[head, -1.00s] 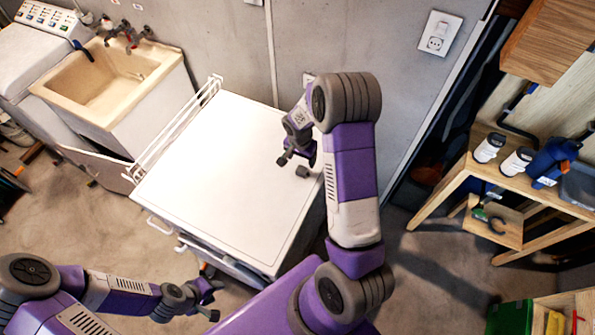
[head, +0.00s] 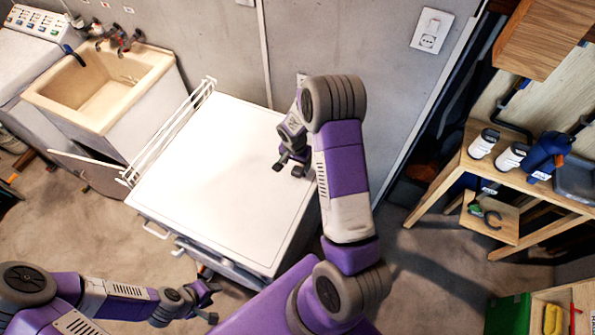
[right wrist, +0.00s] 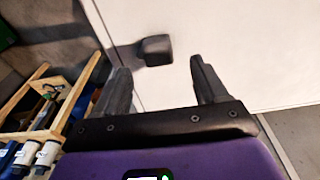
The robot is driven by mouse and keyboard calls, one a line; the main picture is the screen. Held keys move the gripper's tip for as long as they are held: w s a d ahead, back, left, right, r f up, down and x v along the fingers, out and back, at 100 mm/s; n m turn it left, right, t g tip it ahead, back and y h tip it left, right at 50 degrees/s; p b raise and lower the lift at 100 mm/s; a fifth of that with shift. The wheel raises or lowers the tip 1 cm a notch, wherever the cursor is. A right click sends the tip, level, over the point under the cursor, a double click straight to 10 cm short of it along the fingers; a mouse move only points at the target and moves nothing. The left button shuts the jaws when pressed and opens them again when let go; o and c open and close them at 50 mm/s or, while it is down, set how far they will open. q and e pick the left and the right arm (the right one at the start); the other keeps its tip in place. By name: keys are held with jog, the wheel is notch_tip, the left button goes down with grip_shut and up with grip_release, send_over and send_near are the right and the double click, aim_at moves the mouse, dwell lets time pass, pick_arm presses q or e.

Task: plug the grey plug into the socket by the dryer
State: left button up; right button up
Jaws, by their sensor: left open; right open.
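The grey plug (right wrist: 157,50) is a small dark block on the white top of the dryer (head: 213,170). In the right wrist view it lies just beyond and between the fingertips of my right gripper (right wrist: 160,75), which is open and empty. In the head view my right gripper (head: 288,168) is low over the dryer's right rear part, and the plug is hard to tell from its fingers. A wall plate with a switch and a round socket (head: 428,41) is on the grey wall, right of the dryer.
A white wire rack (head: 165,135) runs along the dryer's left edge. A utility sink (head: 100,85) and a washer (head: 35,55) stand left. A wooden bench (head: 520,180) with bottles stands right. Part of a pale item (head: 302,76) on the wall shows behind my right arm.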

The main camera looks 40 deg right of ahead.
aim_at(297, 170)
notch_tip(297, 170, down, 5)
jog(key=shift+d+r, duration=0.1)
jog(key=shift+c, duration=0.4)
jog(key=c, duration=0.9)
notch_tip(297, 170, up, 10)
jog(key=shift+f, duration=0.1)
